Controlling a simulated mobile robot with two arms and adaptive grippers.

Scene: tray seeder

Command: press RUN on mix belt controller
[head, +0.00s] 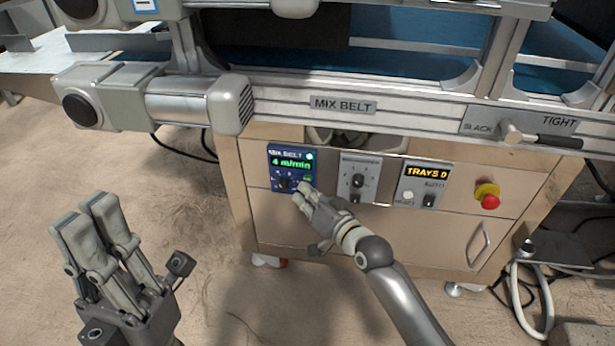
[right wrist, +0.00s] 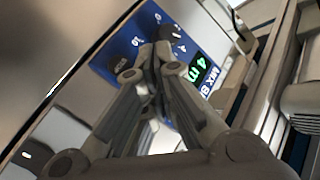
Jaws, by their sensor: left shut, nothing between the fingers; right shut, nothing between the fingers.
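The mix belt controller (head: 291,171) is a blue panel on the wooden cabinet's front, with a lit green display reading 4 m/min. A dark knob (head: 284,185) sits at its lower left and a green button (head: 308,179) at its lower right. My right gripper (head: 303,190) is shut and empty, its fingertips at the panel's lower right, just below the green button. In the right wrist view the controller (right wrist: 112,62) lies behind the shut fingertips (right wrist: 153,50), which hide part of it; contact cannot be told. My left gripper (head: 88,212) is shut and empty, away at left.
Right of the controller are a grey knob panel (head: 358,168), a panel reading TRAYS 0 (head: 425,173) and a red stop button (head: 490,201). The mix belt rail (head: 400,111) juts out above them. The floor at left is open.

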